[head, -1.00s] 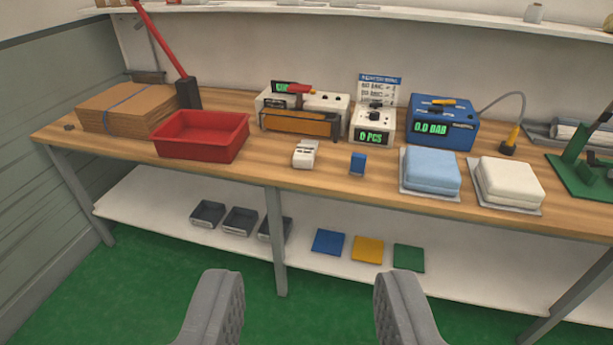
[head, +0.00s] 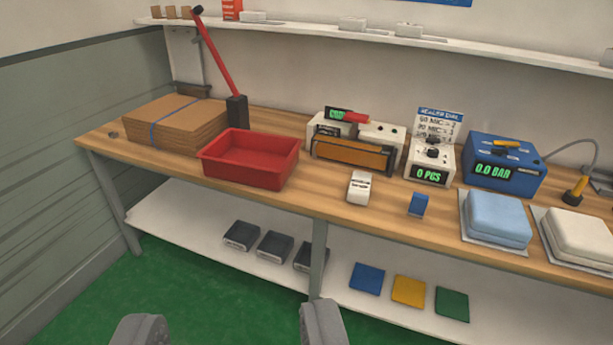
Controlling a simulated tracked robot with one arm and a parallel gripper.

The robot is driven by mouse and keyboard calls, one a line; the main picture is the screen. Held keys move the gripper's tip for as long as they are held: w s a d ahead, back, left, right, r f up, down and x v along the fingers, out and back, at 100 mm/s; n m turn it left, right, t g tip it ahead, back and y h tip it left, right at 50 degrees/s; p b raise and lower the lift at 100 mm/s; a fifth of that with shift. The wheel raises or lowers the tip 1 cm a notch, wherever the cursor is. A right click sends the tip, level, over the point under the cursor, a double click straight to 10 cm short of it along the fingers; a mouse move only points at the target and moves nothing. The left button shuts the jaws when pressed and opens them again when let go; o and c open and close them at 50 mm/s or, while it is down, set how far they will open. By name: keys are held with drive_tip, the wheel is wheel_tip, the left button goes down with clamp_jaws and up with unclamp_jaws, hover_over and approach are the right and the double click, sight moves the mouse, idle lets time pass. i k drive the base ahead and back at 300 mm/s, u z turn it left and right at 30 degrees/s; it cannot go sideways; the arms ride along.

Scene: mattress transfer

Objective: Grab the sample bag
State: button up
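My gripper (head: 232,330) shows at the bottom edge as two grey fingers, wide apart with nothing between them. It is in front of the workbench (head: 300,207) and apart from everything on it. I cannot tell for certain which thing is the sample bag. A small white item (head: 359,188) and a small blue block (head: 418,204) lie near the bench's front edge. A blue folded pad (head: 497,217) and a white one (head: 580,237) lie on thin sheets at the right.
A red tray (head: 250,160), stacked brown cardboard (head: 175,125), a sealer-like machine (head: 352,153), a counter box (head: 430,165) and a blue pressure unit (head: 505,162) stand on the bench. The lower shelf (head: 190,226) holds dark bins and coloured squares. Green floor in front is clear.

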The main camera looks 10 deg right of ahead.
sight(358, 193)
drive_tip(key=u, duration=0.2)
drive_tip(key=i, duration=1.85)
drive_tip(key=z, duration=0.65)
